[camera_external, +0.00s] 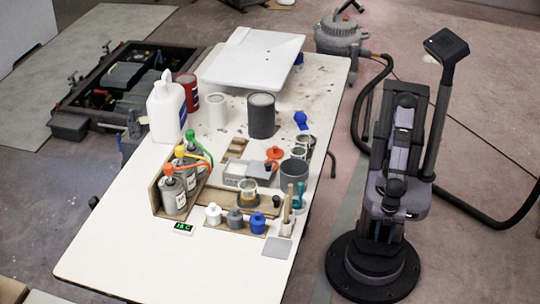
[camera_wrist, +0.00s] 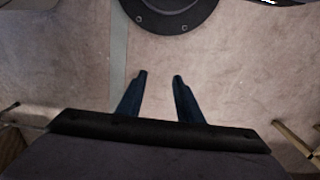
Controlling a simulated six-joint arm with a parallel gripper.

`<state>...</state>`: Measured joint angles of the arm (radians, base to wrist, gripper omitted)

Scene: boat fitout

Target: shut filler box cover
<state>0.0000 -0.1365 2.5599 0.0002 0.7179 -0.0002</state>
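A small grey box (camera_external: 237,173), which looks like the filler box, sits on the white table among the supplies. A darker grey flat piece at its right side may be its cover, but I cannot tell its angle or how far open it is. My gripper (camera_wrist: 160,75) shows in the wrist view with its two dark blue fingers apart and nothing between them. It is over the bare floor beside my base, away from the box. In the external view my arm is folded up right of the table, and I cannot make out the fingers there.
Around the box stand an orange-topped item (camera_external: 275,153), a grey cup (camera_external: 294,171), a wooden rack of bottles (camera_external: 168,212) and small capped jars (camera_external: 257,222). A dark can (camera_external: 261,116) stands behind. The table's front left (camera_external: 120,250) is clear.

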